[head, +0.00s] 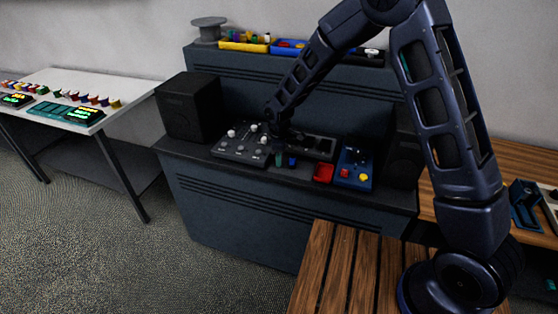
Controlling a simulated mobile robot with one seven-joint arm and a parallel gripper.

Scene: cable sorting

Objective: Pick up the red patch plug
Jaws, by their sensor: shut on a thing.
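My gripper (280,148) is low over the front of the dark console, at the right edge of the knobbed mixer panel. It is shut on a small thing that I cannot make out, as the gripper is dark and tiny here. A small green piece (278,160) and a blue piece (292,162) show just below the gripper; I cannot tell whether either touches it. A small red piece (345,173), possibly the red patch plug, is in the blue tray (352,183) to the right, beside a yellow piece (363,177). A red tray (323,172) lies between them and my gripper.
The mixer panel (240,150) with white knobs is left of my gripper. Black speakers stand at left (188,106) and right (404,158). Yellow (240,46) and blue bins line the upper shelf. A white table (72,95) with colored plugs stands far left.

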